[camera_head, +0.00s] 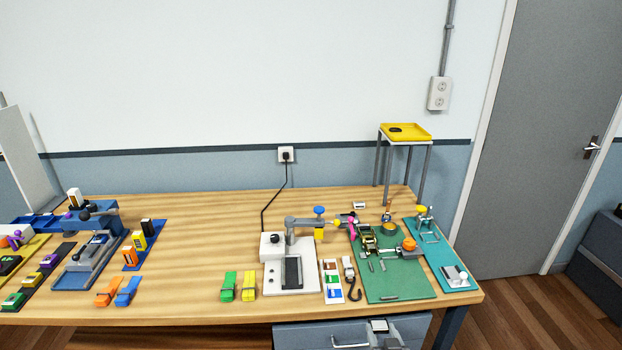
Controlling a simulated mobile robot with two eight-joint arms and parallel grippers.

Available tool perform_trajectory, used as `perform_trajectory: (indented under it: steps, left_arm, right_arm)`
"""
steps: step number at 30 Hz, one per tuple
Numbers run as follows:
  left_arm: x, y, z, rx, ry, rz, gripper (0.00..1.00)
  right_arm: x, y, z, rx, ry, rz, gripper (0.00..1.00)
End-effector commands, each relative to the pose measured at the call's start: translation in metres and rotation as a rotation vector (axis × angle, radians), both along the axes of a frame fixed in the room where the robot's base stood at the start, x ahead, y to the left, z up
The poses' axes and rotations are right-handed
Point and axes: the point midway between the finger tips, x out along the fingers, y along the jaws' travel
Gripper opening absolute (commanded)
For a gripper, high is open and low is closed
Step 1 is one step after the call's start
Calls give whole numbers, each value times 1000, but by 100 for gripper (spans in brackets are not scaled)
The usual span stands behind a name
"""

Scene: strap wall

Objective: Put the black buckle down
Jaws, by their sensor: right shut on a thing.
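My right gripper (380,328) shows small and grey at the bottom edge, in front of the bench's front edge. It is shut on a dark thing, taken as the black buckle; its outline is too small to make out. It is apart from the bench top. My left gripper is not in view. A ratchet buckle (368,239) with dark and brass-coloured parts sits on the green mat (415,287). A small black piece (395,129) lies in the yellow tray (418,131) on a tall stand.
A white press (273,249) with a grey arm stands mid-bench. Green (228,287) and yellow (249,287) straps lie left of it. Orange (109,291) and blue (128,291) straps lie farther left. The wooden bench top (200,245) is clear between the straps and the wall.

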Motion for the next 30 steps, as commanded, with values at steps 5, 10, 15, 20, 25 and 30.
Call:
perform_trajectory:
  steps: [5,10,15,20,25,30]
  left_arm:
    - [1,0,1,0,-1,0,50]
    - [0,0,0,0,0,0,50]
    - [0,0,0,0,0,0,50]
    - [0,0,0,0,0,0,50]
    - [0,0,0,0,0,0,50]
    - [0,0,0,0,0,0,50]
  right_arm:
    - [8,0,-16,0,-1,0,0]
    - [9,0,-20,0,0,0,0]
    - [9,0,-20,0,0,0,0]
    - [9,0,-20,0,0,0,0]
    - [9,0,-20,0,0,0,0]
    - [9,-2,-20,1,0,-1,0]
